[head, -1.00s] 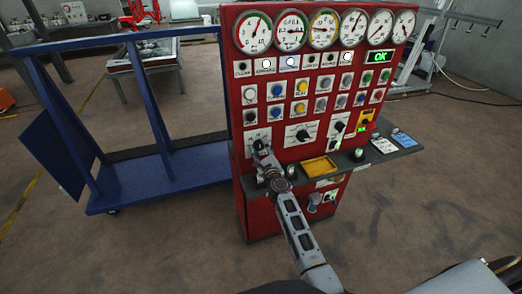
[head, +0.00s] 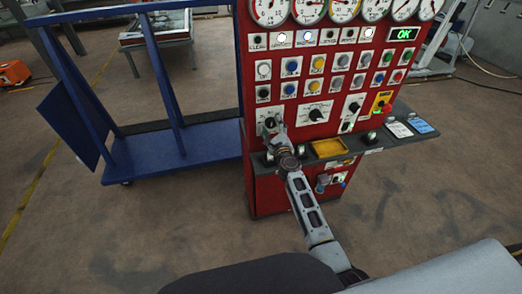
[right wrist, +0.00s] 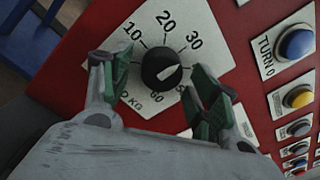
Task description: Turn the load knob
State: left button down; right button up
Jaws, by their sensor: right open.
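The load knob (right wrist: 161,69) is a round black knob with a pale pointer line, on a white dial plate (right wrist: 185,25) marked 10, 20, 30 and up, with "KG". The pointer slants toward the upper right in the right wrist view. My right gripper (right wrist: 156,78) is open, with one green-padded finger on each side of the knob. Gaps show between the fingers and the knob. In the head view my right gripper (head: 272,130) is at the lower left of the red panel (head: 247,75) and largely covers the knob. My left gripper is not in view.
A grey shelf (head: 375,142) with a yellow tray (head: 329,148) juts out below the controls, close to my right arm. Buttons and another black knob (head: 316,115) lie to the right. A blue frame (head: 185,168) stands on the left.

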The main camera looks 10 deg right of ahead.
jog(key=n, duration=0.5)
jog(key=shift+d+r, duration=0.1)
jog(key=n+p, duration=0.1)
jog(key=n, duration=0.4)
jog(key=shift+d+r+n+y, duration=0.1)
jog(key=shift+n+y, duration=0.2)
jog(key=shift+n, duration=0.1)
jog(key=shift+r+n+y+p, duration=0.1)
jog(key=shift+n+y+p, duration=0.25)
jog(key=shift+n, duration=4.75)
jog(key=shift+n+b, duration=0.35)
jog(key=shift+n, duration=0.45)
jog(key=shift+n+b, duration=1.4)
jog(key=shift+b, duration=0.6)
jog(key=shift+n+b, duration=0.9)
jog(key=shift+b, duration=1.2)
jog(key=shift+s+r, duration=0.1)
jog(key=shift+s, duration=0.75)
jog(key=s+p, duration=0.2)
jog(key=s, duration=0.9)
jog(key=s+a+r+n+y, duration=0.4)
jog(key=a+y, duration=0.3)
jog(key=a, duration=0.3)
jog(key=shift+s+r+g, duration=0.3)
jog(key=shift+s, duration=0.45)
